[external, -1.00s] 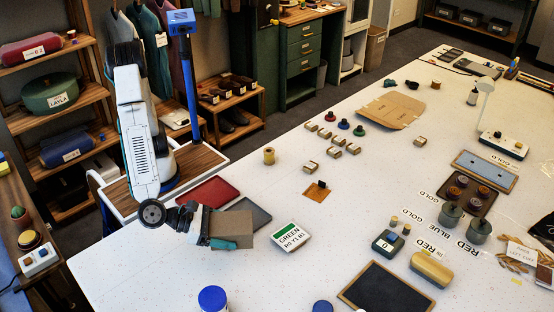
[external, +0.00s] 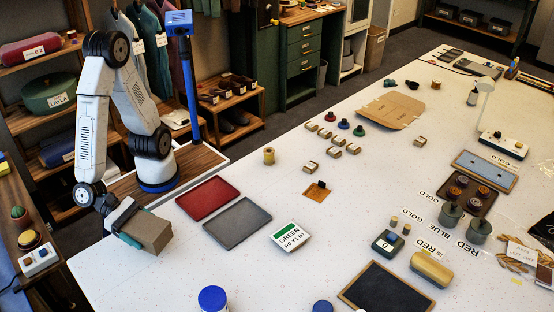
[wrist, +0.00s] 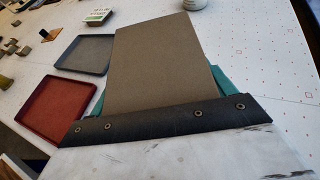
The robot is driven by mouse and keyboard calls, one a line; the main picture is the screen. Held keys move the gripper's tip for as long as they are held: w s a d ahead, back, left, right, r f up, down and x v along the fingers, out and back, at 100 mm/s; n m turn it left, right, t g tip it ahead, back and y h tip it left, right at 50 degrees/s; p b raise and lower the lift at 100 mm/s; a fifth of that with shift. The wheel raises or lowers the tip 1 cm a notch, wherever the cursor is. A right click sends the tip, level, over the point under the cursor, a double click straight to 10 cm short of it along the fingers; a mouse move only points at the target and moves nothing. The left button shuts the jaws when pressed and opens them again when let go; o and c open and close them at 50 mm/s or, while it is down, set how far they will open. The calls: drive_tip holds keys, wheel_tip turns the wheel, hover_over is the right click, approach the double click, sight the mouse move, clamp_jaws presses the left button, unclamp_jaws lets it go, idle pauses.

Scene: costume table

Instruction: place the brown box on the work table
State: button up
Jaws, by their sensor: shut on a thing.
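The brown box (external: 149,230) is in my gripper (external: 132,236) near the left edge of the white work table (external: 200,275). In the wrist view the box (wrist: 160,60) fills the middle, with teal finger pads (wrist: 218,80) along its sides. The gripper is shut on it. The box is tilted in the external view. I cannot tell whether its lower edge touches the table.
A red tray (external: 207,197) and a grey tray (external: 237,222) lie just right of the box. A blue-lidded jar (external: 212,299) stands near the front. Bare table lies between box and jar.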

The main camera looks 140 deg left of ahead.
hover_over(157, 285)
drive_tip(key=shift+s+a+f, duration=0.1)
drive_tip(key=shift+s+f, duration=0.25)
drive_tip(key=shift+f, duration=0.3)
drive_tip(key=shift+w+f, duration=0.15)
drive_tip(key=shift+f, duration=0.75)
drive_tip(key=shift+w+f, duration=0.15)
drive_tip(key=shift+f, duration=0.75)
drive_tip(key=shift+f, duration=0.15)
drive_tip(key=o, duration=1)
drive_tip(key=shift+c, duration=0.2)
drive_tip(key=shift+o, duration=0.2)
